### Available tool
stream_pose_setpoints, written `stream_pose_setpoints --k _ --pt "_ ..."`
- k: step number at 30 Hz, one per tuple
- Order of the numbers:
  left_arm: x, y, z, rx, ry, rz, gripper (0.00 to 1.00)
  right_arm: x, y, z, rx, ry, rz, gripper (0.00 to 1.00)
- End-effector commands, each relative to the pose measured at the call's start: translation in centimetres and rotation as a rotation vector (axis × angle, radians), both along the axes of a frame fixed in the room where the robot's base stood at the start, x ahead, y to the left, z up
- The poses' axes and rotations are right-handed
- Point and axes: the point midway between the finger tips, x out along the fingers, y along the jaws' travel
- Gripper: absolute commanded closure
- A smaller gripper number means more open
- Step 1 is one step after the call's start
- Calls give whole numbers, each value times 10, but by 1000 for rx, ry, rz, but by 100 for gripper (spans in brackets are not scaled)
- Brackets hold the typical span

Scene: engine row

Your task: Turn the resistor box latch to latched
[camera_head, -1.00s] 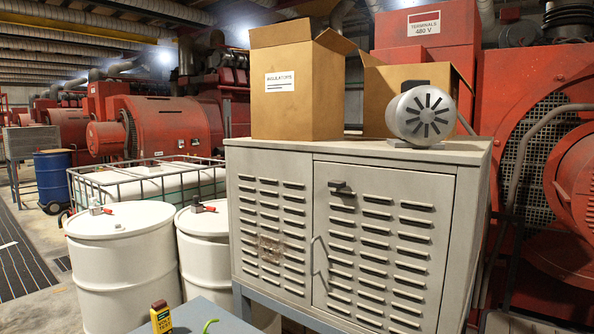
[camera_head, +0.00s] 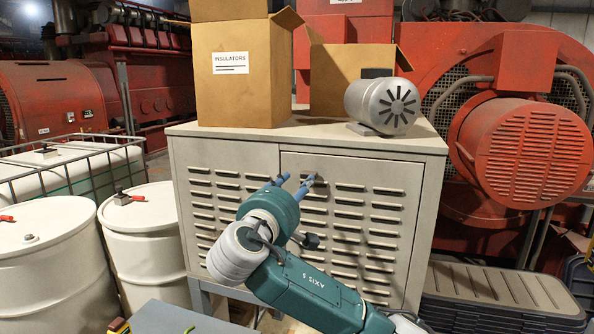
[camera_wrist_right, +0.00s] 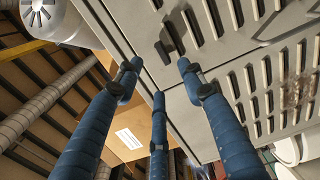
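The resistor box (camera_head: 222,158) is a grey louvred cabinet on a stand. Its dark latch (camera_head: 318,181) sits near the upper left corner of the door and is partly hidden behind my fingers in the head view. The latch also shows in the right wrist view (camera_wrist_right: 168,44), as a short dark handle on the door. My right gripper (camera_head: 294,184) reaches up in front of the door, its blue fingers close to the latch. In the wrist view its fingers (camera_wrist_right: 158,76) are spread and empty, with the latch just beyond their tips. My left gripper is not in view.
On the cabinet top stand an open insulators carton (camera_head: 235,95), another carton (camera_head: 340,85) and a grey motor (camera_head: 378,104). White drums (camera_head: 147,235) stand at the left. Stacked grey lids (camera_head: 490,290) lie at lower right, below red machinery (camera_head: 525,140).

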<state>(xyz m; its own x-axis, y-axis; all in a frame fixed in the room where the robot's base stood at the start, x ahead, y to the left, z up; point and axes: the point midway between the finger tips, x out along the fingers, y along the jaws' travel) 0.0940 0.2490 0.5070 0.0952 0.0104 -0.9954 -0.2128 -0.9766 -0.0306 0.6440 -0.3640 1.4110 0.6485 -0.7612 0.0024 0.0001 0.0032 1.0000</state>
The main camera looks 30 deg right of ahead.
Motion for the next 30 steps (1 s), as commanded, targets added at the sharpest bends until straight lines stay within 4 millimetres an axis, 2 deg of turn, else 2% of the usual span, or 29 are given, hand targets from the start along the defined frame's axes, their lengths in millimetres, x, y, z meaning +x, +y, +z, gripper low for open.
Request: stream_pose_setpoints --k 1,6,13,18,26,30 --pt "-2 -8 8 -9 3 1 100 5 -9 4 -3 3 -5 60" --pt "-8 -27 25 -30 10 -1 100 27 -34 5 -1 3 -4 60" --pt "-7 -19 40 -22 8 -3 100 50 -60 3 -1 2 -2 60" --pt "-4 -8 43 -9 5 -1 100 57 -67 0 2 1 0 60" --pt "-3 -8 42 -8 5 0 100 58 -68 -1 2 1 1 60" --pt "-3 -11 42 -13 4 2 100 58 -67 0 2 1 1 86"
